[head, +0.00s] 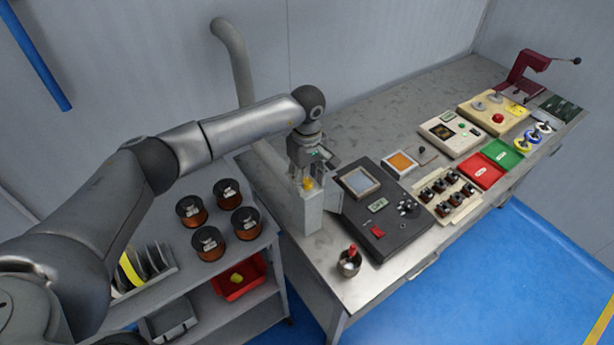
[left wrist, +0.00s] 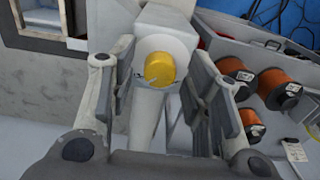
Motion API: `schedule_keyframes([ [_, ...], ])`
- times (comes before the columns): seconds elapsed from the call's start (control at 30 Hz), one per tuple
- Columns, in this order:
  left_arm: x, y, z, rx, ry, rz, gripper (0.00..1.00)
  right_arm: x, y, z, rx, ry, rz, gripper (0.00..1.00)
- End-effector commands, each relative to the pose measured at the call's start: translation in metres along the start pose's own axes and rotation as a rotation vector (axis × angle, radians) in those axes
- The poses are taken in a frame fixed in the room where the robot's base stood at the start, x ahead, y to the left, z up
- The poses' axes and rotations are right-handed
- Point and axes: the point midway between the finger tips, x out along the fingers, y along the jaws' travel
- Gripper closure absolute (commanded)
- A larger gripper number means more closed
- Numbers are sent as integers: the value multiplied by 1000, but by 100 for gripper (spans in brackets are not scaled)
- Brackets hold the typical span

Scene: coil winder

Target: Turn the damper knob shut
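The damper knob (head: 308,184) is yellow and round, on top of a pale grey upright housing (head: 309,212) at the left end of the bench. In the left wrist view the knob (left wrist: 160,68) sits on a round light plate with small dark marks at its lower left. My left gripper (head: 310,168) is over the knob, pointing down. Its two fingers are open, one on each side of the knob with visible gaps. I cannot tell how far the fingertips are above the plate. My right gripper is in neither view.
A dark control console (head: 372,205) stands close to the right of the housing. A grey pipe (head: 236,60) rises behind. Several copper wire spools (head: 208,243) and a red bin (head: 240,276) are on the left shelves. A metal cup (head: 349,264) stands near the bench's front corner.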

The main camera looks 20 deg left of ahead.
Motion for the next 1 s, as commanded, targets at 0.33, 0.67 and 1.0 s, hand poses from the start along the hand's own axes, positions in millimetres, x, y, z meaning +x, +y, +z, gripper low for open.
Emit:
schedule_keyframes([
  [0.33,-1,0,0,-1,0,0,99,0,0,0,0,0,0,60],
  [0.67,1,0,-1,-64,2,2,99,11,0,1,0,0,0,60],
  [1.0,4,1,-1,-317,1,4,99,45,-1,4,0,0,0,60],
])
